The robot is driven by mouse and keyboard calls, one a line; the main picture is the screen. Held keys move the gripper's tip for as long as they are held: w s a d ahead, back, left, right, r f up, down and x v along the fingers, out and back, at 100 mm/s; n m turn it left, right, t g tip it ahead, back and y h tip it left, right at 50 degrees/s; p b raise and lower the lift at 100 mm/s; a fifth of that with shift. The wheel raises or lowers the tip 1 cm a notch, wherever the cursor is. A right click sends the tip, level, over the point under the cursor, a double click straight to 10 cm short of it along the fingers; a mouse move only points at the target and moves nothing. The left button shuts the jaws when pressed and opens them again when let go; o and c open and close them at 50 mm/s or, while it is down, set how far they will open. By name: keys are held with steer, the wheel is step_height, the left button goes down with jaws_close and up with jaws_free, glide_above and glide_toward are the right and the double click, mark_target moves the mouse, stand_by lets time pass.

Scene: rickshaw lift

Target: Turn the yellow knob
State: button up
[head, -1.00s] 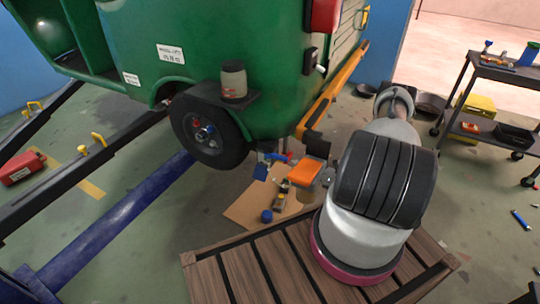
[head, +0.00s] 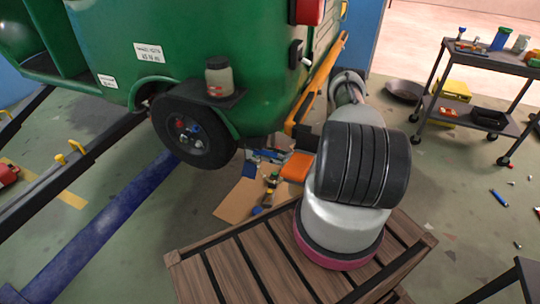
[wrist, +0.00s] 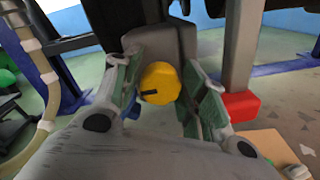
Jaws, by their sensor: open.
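The yellow knob (wrist: 160,83) shows in the wrist view, with a dark mark on its face. It sits in front of a grey post (wrist: 168,45). My gripper (wrist: 168,92) is open, with one green-padded finger on each side of the knob. The right finger has a visible gap to the knob; whether the left finger touches it I cannot tell. In the head view, my arm reaches away beside the green rickshaw (head: 200,40), and I cannot make out the knob or my fingers there.
A wooden slatted platform (head: 225,262) lies below my arm. Cardboard (head: 238,207) with tools lies by the rickshaw wheel (head: 190,128). A tool trolley (head: 480,57) stands at the right. A red block (wrist: 241,106) is right of my gripper.

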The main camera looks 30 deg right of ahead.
steer(key=c, duration=0.8)
steer(key=shift+o, duration=0.2)
steer(key=shift+n, duration=0.4)
steer(key=n, duration=0.5)
steer(key=shift+n, duration=0.3)
steer(key=n, duration=1)
steer(key=shift+y, duration=0.4)
steer(key=n, duration=1)
steer(key=shift+s+f+n, duration=0.1)
steer(key=shift+n, duration=0.3)
